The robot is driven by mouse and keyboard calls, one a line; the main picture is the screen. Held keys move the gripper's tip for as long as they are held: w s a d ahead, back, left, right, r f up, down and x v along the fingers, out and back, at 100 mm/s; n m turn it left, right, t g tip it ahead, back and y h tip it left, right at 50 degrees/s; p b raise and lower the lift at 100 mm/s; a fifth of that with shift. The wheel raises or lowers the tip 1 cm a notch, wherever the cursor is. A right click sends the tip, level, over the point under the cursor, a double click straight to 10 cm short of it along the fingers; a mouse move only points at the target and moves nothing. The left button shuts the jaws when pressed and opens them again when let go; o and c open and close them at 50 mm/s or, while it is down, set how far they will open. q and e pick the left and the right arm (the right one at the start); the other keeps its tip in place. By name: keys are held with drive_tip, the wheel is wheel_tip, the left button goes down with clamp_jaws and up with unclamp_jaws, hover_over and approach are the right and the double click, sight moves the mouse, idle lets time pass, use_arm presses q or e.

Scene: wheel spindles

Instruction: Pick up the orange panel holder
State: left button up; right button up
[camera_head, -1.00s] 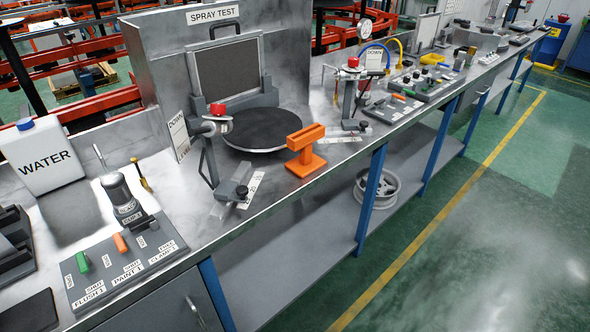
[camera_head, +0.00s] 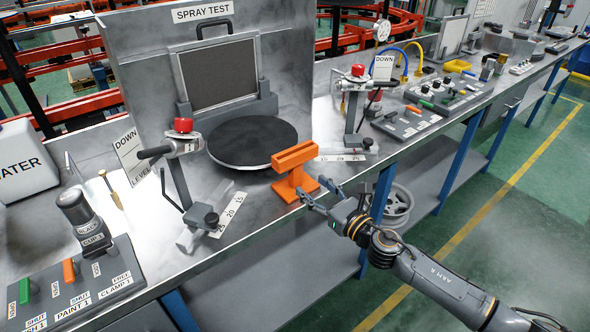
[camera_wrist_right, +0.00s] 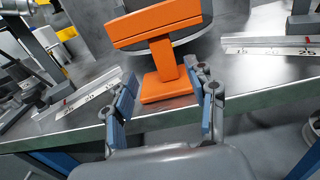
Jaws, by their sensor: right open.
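The orange panel holder (camera_head: 294,170) stands upright on the metal bench near its front edge, in front of the round black turntable (camera_head: 252,142). It has a grooved top bar on a post with a flat foot. My right gripper (camera_head: 317,196) is open and empty, just to the right of the holder's foot at the bench edge. In the right wrist view the holder (camera_wrist_right: 163,50) is straight ahead, its post between and beyond the two open fingers (camera_wrist_right: 165,108). I see no contact. My left gripper is not in view.
Rulers lie beside both. A wheel rim (camera_head: 397,205) sits on the lower shelf. The floor in front is clear.

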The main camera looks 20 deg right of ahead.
sight(299, 174)
drive_tip(key=x, duration=0.3)
drive_tip(key=shift+d, duration=0.1)
drive_tip(key=shift+f+p+x, duration=0.15)
drive_tip(key=shift+x, duration=1.35)
drive_tip(key=shift+f+p+x, duration=0.15)
drive_tip(key=shift+x, duration=1.3)
drive_tip(key=shift+d, duration=0.1)
drive_tip(key=shift+c, duration=0.2)
drive_tip(key=shift+r, duration=0.1)
clamp_jaws()
